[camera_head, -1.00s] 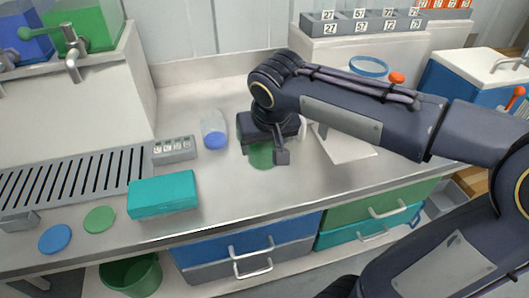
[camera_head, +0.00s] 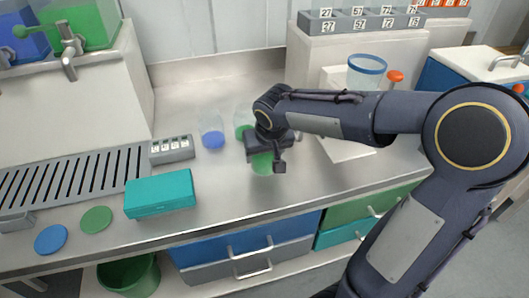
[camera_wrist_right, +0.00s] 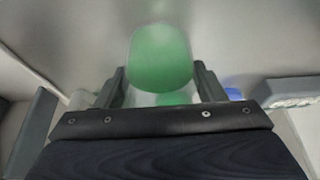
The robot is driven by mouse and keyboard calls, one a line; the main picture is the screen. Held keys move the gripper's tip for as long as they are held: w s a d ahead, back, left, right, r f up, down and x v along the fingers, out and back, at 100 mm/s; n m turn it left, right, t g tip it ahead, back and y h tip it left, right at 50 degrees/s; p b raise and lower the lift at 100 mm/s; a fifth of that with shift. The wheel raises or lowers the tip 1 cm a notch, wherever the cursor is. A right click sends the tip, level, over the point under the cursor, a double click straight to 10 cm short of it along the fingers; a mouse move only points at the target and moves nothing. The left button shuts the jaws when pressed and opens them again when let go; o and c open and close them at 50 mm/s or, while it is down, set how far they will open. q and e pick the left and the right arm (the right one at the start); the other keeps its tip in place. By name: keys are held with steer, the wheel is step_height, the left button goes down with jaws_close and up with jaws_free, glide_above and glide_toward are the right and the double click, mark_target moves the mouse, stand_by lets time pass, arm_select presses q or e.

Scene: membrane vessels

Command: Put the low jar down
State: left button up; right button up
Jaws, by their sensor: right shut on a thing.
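The low jar, clear with green content, is at my right gripper (camera_head: 265,156). Its green part (camera_head: 262,165) shows just below the fingers over the steel counter. In the right wrist view the green jar (camera_wrist_right: 160,58) sits between the two fingers, which are shut on it. The gripper hides much of the jar in the head view, and I cannot tell whether its base touches the counter. A second clear jar with green content (camera_head: 243,122) stands close behind the gripper. My left gripper is not in view.
A clear jar with blue content (camera_head: 212,134) stands left of the gripper. A teal box (camera_head: 160,194) and a grey numbered block (camera_head: 171,149) lie further left. A blue-rimmed vessel (camera_head: 367,68) stands at back right. The counter in front of the gripper is clear.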

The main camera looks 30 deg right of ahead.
steer(key=shift+f, duration=0.25)
steer(key=o, duration=1.1)
steer(key=shift+r, duration=0.1)
steer(key=shift+r, duration=0.5)
steer(key=p+v, duration=0.1)
steer(key=v, duration=1)
steer(key=s+a+f+y, duration=0.1)
steer(key=s+a+f, duration=0.1)
steer(key=s, duration=0.4)
steer(key=s+a+f+t+y, duration=0.1)
steer(key=s+a+f+y, duration=0.1)
steer(key=s+f, duration=0.2)
steer(key=s+a+f+n+y, duration=0.1)
steer(key=s+a+f, duration=0.1)
steer(key=s, duration=0.5)
steer(key=shift+s+a+f+y, duration=0.1)
steer(key=shift+s+f+y, duration=0.3)
steer(key=shift+f, duration=0.15)
